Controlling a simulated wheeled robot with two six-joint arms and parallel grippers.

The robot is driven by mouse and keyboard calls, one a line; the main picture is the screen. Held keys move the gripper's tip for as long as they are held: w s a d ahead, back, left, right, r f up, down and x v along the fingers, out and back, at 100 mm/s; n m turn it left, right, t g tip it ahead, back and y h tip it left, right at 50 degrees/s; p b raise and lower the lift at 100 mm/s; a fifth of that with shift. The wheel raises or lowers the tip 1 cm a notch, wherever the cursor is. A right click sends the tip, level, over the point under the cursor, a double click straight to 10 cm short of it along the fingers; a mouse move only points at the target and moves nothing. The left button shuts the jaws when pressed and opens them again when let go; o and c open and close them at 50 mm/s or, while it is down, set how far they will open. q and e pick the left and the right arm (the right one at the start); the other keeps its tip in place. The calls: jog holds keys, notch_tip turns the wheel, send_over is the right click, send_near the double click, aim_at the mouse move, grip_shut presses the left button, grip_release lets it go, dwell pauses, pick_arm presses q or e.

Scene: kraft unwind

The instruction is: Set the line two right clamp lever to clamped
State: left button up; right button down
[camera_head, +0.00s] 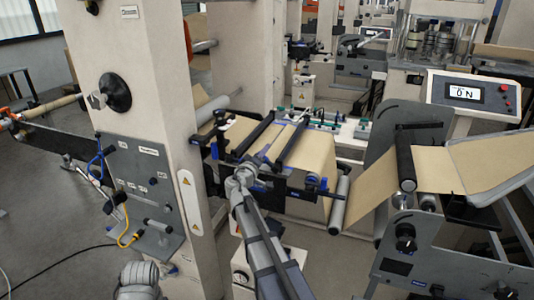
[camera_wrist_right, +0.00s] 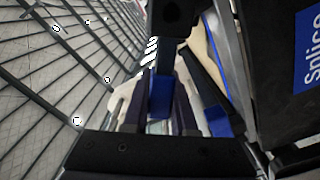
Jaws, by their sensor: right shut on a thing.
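My right arm reaches up from the bottom centre in the head view to the left front side of the splice table (camera_head: 312,158). My right gripper (camera_head: 236,163) is at the near end of the black clamp bars there. In the right wrist view a blue lever handle (camera_wrist_right: 160,95) sits between the fingers, and the gripper is shut on it. A black part lies just above it. The head view does not show the lever clearly, as the gripper covers that spot.
A black panel with a blue splice label (camera_wrist_right: 309,48) stands close at the right of the wrist view. A beige column (camera_head: 150,110) stands left of my right arm. Rollers with brown paper (camera_head: 435,170) stand at the right.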

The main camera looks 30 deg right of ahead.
aim_at(260, 169)
jog(key=f+n, duration=0.1)
jog(key=f+n+b, duration=0.1)
jog(key=n+b, duration=0.1)
jog(key=n, duration=0.1)
jog(key=shift+w+a+f, duration=0.35)
jog(key=shift+f, duration=0.05)
jog(key=shift+f+n+b, duration=0.35)
jog(key=shift+n+b, duration=0.05)
jog(key=shift+n, duration=0.3)
jog(key=shift+f+n+b, duration=0.3)
jog(key=shift+n+b, duration=0.1)
jog(key=shift+n, duration=0.3)
jog(key=shift+a, duration=0.1)
jog(key=c, duration=0.7)
grip_release()
jog(key=shift+w, duration=0.1)
jog(key=v, duration=0.7)
jog(key=shift+s+a, duration=0.25)
jog(key=shift+s, duration=0.05)
